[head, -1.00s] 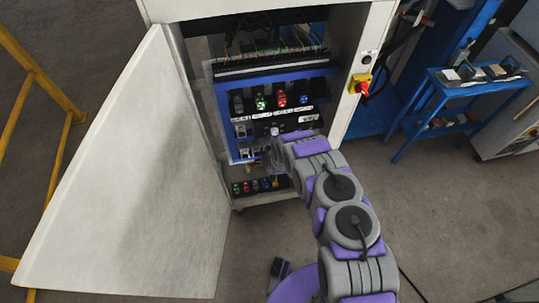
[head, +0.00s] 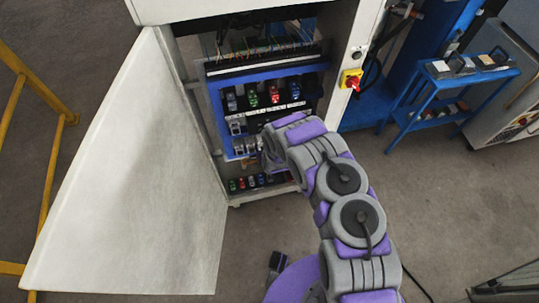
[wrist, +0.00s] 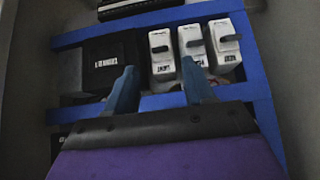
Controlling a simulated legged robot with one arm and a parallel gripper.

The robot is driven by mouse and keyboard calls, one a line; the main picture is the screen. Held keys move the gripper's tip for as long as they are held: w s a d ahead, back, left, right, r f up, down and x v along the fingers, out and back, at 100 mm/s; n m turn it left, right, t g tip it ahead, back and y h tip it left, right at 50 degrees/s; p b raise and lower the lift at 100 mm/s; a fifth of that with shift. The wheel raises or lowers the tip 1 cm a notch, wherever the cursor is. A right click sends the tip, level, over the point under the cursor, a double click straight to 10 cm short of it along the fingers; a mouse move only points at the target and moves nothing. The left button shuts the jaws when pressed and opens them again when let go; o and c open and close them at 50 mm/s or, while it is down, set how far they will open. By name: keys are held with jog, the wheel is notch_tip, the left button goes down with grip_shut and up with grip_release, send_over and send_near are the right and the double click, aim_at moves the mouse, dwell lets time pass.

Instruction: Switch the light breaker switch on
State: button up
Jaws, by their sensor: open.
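Several white breaker switches sit in a row on the blue-framed panel in the wrist view: a left breaker (wrist: 162,55), a middle breaker (wrist: 193,46) and a right breaker (wrist: 226,45). Each has a dark toggle slot and a small label; the lettering is too blurred to tell surely which says light. My gripper (wrist: 158,68) is open and empty. Its blue fingers point at the panel, the left one before the black module, the right one overlapping the middle breaker's lower edge. Contact cannot be told. In the head view my arm largely hides the gripper and breakers.
A black module (wrist: 103,66) sits left of the breakers. The open cabinet door (head: 130,180) stands at left. Coloured indicator lights (head: 274,94) and wires are above the breakers. A red-yellow rotary switch (head: 352,80) is on the right frame. A blue side table (head: 430,112) stands at right.

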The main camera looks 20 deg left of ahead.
jog(key=p+v, duration=0.2)
jog(key=v, duration=0.8)
jog(key=shift+r, duration=0.1)
